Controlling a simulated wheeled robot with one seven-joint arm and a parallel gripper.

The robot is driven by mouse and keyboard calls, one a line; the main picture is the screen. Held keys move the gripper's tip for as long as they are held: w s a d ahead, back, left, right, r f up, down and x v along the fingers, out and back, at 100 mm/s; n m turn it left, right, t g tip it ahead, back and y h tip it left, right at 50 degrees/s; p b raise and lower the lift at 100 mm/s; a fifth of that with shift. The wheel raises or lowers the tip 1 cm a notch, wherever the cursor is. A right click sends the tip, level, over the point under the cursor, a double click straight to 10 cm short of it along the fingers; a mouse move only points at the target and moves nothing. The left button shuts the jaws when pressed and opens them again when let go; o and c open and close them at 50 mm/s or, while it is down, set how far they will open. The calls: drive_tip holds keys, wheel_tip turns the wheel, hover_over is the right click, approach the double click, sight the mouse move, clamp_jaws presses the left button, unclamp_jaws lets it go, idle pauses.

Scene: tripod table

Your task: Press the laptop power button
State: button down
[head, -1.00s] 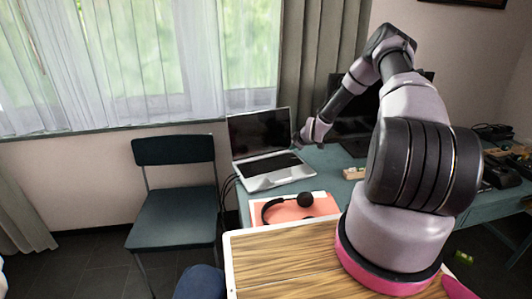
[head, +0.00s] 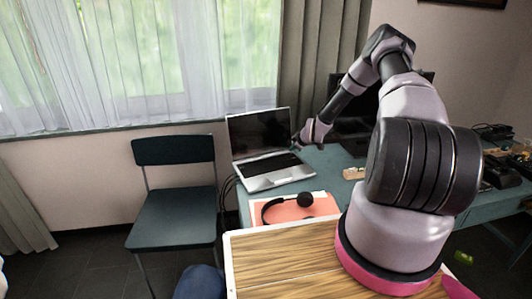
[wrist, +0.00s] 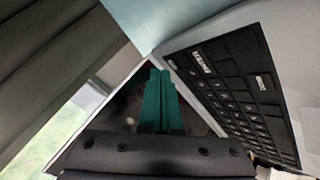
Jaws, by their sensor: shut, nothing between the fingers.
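The open silver laptop (head: 277,182) stands on the teal desk, its dark screen (head: 259,132) raised at the back. In the wrist view its black keyboard (wrist: 240,85) fills the right side, and the dark screen (wrist: 105,120) lies behind my fingers. My gripper (head: 294,146) is at the right side of the laptop, near the hinge end of the keyboard. In the wrist view my gripper (wrist: 160,75) shows two teal fingers shut together with nothing between them, their tips near the hinge edge. I cannot make out the power button, nor tell whether the fingertips touch the laptop.
A black headset (head: 287,206) lies on a red-orange folder in front of the laptop. A dark monitor (head: 352,128) stands right of it, behind my arm. A dark chair (head: 175,218) stands left of the desk. Curtains hang behind.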

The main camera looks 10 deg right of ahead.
drive_tip(key=shift+f, duration=0.25)
drive_tip(key=shift+f, duration=0.25)
idle(0.4)
drive_tip(key=shift+r, duration=0.7)
wheel_tip(320, 180, up, 6)
idle(0.6)
